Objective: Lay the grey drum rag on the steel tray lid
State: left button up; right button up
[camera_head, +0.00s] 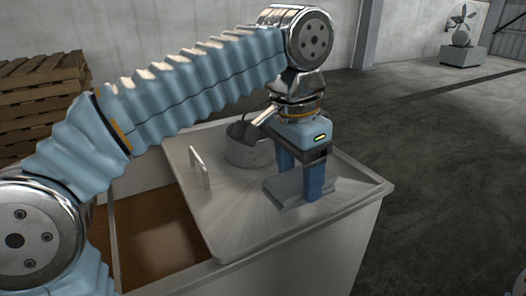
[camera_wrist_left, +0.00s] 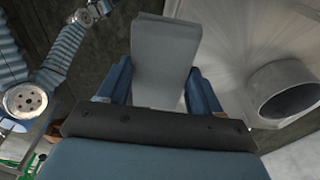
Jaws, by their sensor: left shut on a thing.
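The grey drum rag (camera_head: 283,190) is a flat grey piece between the fingers of my left gripper (camera_head: 301,188). My left gripper is shut on it and points down over the right part of the steel tray lid (camera_head: 235,215). The rag is at or very close to the lid's surface; I cannot tell if it touches. In the left wrist view the rag (camera_wrist_left: 165,55) fills the space between the two blue fingers, with the lid (camera_wrist_left: 235,40) to its right. My right gripper is not in view.
A metal pot (camera_head: 246,150) with a handled tool in it stands on the lid behind the gripper. The lid's upright handle (camera_head: 200,168) is at left. The lid partly covers an open tank (camera_head: 155,240) with brown contents. Wooden pallets (camera_head: 42,85) are stacked at back left.

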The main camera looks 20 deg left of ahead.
pick_arm(q)
jog(key=w+a+f, duration=0.1)
jog(key=w+f, duration=0.1)
jog(key=w, duration=0.2)
jog(key=w+a+f, duration=0.1)
jog(key=w+f, duration=0.2)
jog(key=w+a+f, duration=0.1)
jog(key=w+f, duration=0.1)
jog(key=w, duration=0.2)
jog(key=shift+w+a+f, duration=0.15)
jog(key=shift+w+a, duration=0.1)
jog(key=shift+w, duration=0.05)
jog(key=shift+w+a+f, duration=0.1)
jog(key=shift+w+f, duration=0.3)
jog(key=shift+f, duration=0.15)
jog(key=f, duration=0.2)
jog(key=w+f+b, duration=0.1)
jog(key=f, duration=0.1)
jog(key=shift+w+a, duration=0.15)
jog(key=shift+a, duration=0.05)
jog(key=shift+f, duration=0.25)
jog(key=shift+f+b, duration=0.1)
jog(key=shift+b, duration=0.2)
jog(key=o, duration=1)
